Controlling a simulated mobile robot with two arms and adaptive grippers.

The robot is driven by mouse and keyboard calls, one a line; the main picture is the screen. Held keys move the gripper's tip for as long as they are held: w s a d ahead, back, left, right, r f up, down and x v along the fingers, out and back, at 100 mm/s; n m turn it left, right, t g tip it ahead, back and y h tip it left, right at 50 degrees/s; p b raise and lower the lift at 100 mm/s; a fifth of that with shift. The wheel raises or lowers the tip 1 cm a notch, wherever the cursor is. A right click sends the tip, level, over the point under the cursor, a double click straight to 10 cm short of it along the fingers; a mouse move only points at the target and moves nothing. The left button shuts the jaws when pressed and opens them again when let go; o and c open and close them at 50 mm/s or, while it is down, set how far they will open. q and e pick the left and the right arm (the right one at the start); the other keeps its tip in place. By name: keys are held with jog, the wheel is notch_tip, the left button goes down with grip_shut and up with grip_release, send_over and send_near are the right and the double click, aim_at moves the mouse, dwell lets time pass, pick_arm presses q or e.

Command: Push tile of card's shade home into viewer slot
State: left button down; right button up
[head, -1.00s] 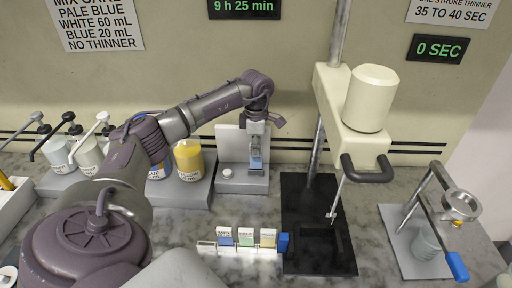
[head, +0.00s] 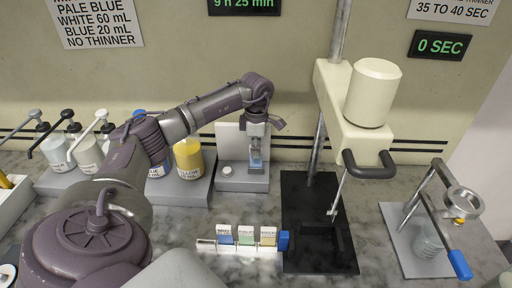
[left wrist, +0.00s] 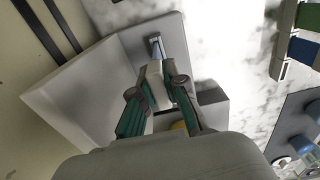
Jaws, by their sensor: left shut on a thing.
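My left gripper (head: 257,150) reaches down at the right side of the viewer, a white upright panel (head: 229,143) on a grey base (head: 240,184). It is shut on a pale blue tile (head: 256,164), held upright at the small grey slot block. The fingers hide most of the slot, so I cannot tell how deep the tile sits. The card (head: 97,20) on the wall reads pale blue. My right gripper is not in view.
A rack (head: 208,245) with blue, green and yellow labelled tiles stands in front. A stirrer (head: 369,95) on a black base stands right of the viewer. Pump bottles (head: 88,153) and a yellow container (head: 189,157) stand left. A cup stand (head: 415,240) is far right.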

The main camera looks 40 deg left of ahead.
pick_arm(q)
jog(key=shift+f, duration=0.55)
jog(key=c, duration=1.1)
grip_release()
jog(key=shift+c, duration=0.2)
notch_tip(320, 180, up, 6)
jog(key=p, duration=0.4)
jog(key=shift+r, duration=0.25)
notch_tip(320, 180, up, 12)
jog(key=shift+f, duration=0.2)
